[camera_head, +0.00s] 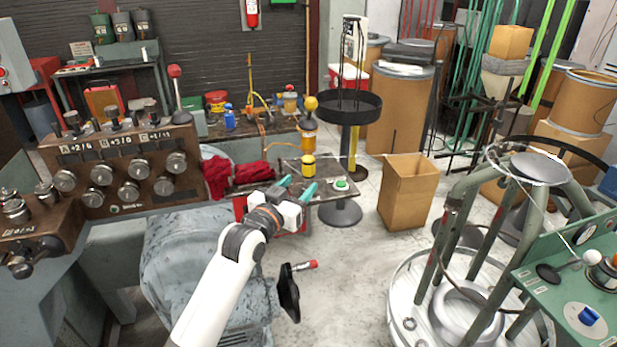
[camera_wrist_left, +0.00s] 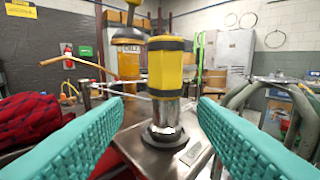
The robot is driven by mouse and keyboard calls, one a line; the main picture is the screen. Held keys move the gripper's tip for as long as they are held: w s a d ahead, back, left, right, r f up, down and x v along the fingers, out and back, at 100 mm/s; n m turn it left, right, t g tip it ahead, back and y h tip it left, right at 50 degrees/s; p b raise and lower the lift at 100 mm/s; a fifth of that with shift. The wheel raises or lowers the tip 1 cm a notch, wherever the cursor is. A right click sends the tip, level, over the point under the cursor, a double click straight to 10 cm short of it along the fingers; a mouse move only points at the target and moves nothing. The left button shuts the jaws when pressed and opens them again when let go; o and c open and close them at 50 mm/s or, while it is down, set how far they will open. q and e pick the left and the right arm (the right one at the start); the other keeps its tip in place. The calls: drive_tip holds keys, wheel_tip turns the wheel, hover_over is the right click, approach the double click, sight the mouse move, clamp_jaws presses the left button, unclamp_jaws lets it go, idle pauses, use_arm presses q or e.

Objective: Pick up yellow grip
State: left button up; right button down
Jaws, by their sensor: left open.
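The yellow grip (camera_wrist_left: 166,68) is a yellow cylinder with black bands at its top and bottom, upright on a shiny metal stem. In the head view the yellow grip (camera_head: 308,167) stands on the small metal table just beyond my left gripper (camera_head: 297,188). In the left wrist view my left gripper (camera_wrist_left: 160,125) is open, with its teal ribbed fingers apart on either side of the stem and nothing held. The grip is ahead of the fingertips and does not appear to touch them. My right gripper is in neither view.
Red cloth or rope (camera_head: 252,172) lies left of the grip, also in the left wrist view (camera_wrist_left: 30,118). A yellow-orange device (camera_wrist_left: 128,45) stands behind it. A green button (camera_head: 341,184) is on the table's right. A cardboard box (camera_head: 408,195) stands on the floor to the right.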

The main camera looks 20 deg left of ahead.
sight(305, 179)
use_arm(q)
drive_tip(key=w, duration=0.1)
drive_tip(key=w+d, duration=0.1)
drive_tip(key=w+p, duration=0.1)
drive_tip(key=shift+w+d+r, duration=0.15)
drive_tip(key=shift+w+r, duration=0.15)
drive_tip(key=shift+w, duration=0.05)
drive_tip(key=shift+w+d+f, duration=0.1)
drive_tip(key=shift+w, duration=0.35)
drive_tip(key=shift+s, duration=0.1)
clamp_jaws()
